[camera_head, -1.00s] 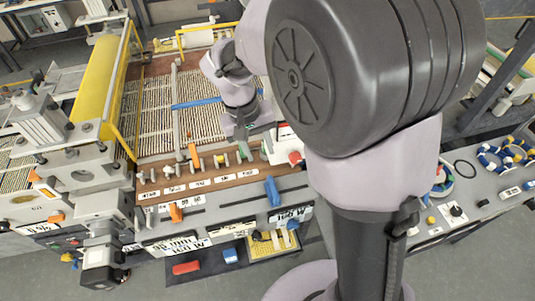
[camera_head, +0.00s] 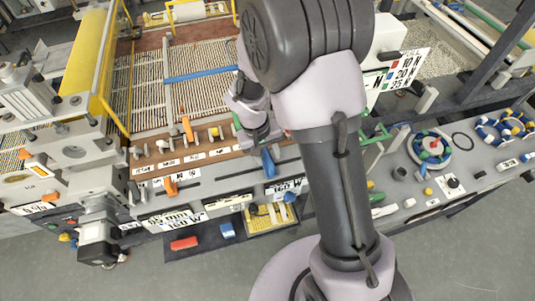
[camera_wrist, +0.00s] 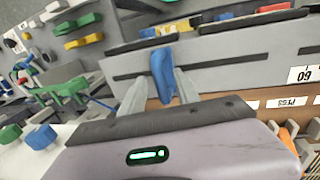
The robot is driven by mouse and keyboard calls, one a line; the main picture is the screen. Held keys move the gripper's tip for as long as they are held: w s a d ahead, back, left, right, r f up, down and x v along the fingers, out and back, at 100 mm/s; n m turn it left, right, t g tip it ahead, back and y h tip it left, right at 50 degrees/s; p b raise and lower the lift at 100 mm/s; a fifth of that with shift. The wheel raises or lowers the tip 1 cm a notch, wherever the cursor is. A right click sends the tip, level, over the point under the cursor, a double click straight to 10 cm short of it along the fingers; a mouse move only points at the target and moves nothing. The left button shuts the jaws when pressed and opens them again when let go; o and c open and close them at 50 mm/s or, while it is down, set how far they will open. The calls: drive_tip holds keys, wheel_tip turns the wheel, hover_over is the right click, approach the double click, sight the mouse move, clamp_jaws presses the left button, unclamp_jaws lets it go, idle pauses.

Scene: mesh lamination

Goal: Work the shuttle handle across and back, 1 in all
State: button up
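A blue handle (camera_head: 268,163) stands at the right end of a dark slot in the grey front panel; I take it as the shuttle handle. In the wrist view the blue handle (camera_wrist: 162,75) sits between the two pale fingers of my gripper (camera_wrist: 160,85). The fingers are apart, one on each side of it, and whether they touch it is unclear. In the head view my gripper (camera_head: 262,140) is just behind the handle, and its fingers are mostly hidden.
An orange handle (camera_head: 170,187) stands farther left on the panel. A brown strip (camera_head: 200,157) with labels and small pegs runs behind the slot. A yellow tray (camera_head: 270,217) is below the panel.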

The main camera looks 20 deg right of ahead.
clamp_jaws()
idle(1.3)
